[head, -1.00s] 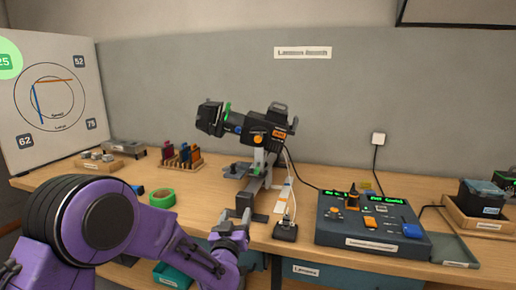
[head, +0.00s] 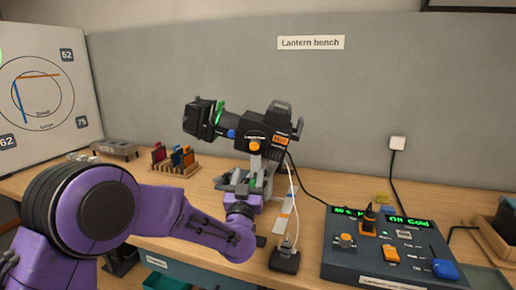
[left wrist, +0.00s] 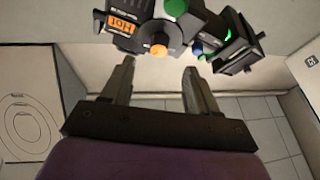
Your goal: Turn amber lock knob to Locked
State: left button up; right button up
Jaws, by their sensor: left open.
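The amber lock knob (head: 254,145) is a small orange round knob on the side of the black lantern (head: 268,125), which is mounted on a stand on the bench. In the left wrist view the amber knob (left wrist: 158,51) lies just beyond the fingertips, roughly centred between them. My left gripper (head: 240,178) is below the lantern in the head view, partly blending with the stand. In the left wrist view my left gripper (left wrist: 159,75) is open and empty, apart from the knob. I cannot read which setting the knob is at. My right gripper is not in view.
A blue knob (head: 231,133) and an orange "Hot" label (head: 280,141) are close to the amber knob. A fader console (head: 345,262) stands at the right, with cables near it. A rack of coloured slides (head: 175,160) is at the left.

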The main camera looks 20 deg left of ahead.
aim_at(254, 149)
pick_arm(q)
jog(key=p+x, duration=0.1)
jog(key=x, duration=0.2)
jog(key=p+x, duration=0.1)
jog(key=x, duration=0.2)
jog(key=p+x, duration=0.1)
jog(key=x, duration=0.2)
jog(key=shift+r, duration=0.35)
jog(key=shift+w+r, duration=0.15)
jog(key=shift+w, duration=0.1)
jog(key=shift+a, duration=0.1)
jog(key=c, duration=1)
